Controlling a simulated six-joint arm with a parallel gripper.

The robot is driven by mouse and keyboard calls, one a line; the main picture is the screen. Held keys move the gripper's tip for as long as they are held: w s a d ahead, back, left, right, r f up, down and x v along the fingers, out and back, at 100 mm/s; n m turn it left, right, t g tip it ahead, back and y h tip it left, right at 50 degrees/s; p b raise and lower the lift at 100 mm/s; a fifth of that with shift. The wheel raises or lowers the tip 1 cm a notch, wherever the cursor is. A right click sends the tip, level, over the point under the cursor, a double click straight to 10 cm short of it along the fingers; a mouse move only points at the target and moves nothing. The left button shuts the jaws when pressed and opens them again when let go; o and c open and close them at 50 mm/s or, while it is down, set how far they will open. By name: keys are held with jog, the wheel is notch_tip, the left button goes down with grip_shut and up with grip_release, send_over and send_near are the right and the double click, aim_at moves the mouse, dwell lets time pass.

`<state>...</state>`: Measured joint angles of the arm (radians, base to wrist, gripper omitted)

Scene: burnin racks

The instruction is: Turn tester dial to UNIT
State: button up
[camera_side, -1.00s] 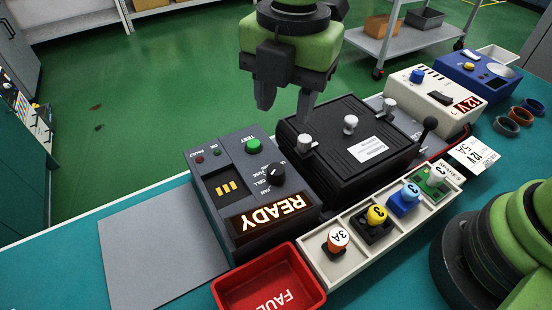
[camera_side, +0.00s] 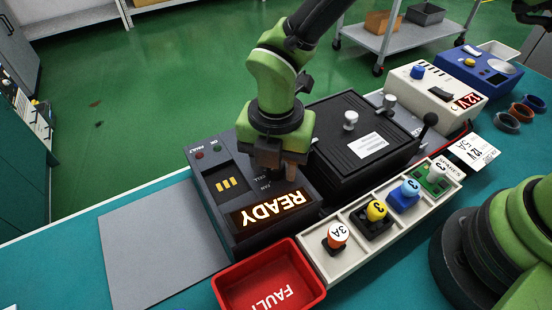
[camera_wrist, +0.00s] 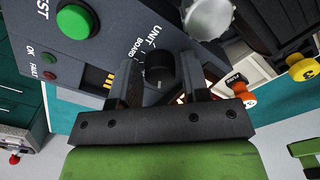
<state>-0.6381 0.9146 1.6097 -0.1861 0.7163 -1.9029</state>
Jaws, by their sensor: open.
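The grey tester (camera_side: 212,212) stands on the bench with a lit READY display (camera_side: 270,212). Its black dial (camera_wrist: 160,66) shows in the wrist view between my fingertips, with the labels UNIT (camera_wrist: 156,32) and BOARD (camera_wrist: 139,48) beside it. The dial's exact setting is hard to tell. My gripper (camera_side: 278,172) is low over the tester and hides the dial in the side view. In the wrist view my gripper (camera_wrist: 161,84) is open, one finger on each side of the dial; whether they touch it is unclear.
A black box with silver knobs (camera_side: 350,150) stands close to the right of the tester. A tray with coloured knobbed modules (camera_side: 385,235) and a red FAULT bin (camera_side: 225,292) lie in front. A green button (camera_wrist: 76,20) is near the dial. A grey mat (camera_side: 155,250) at left is bare.

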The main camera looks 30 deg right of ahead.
jog(key=c, duration=0.6)
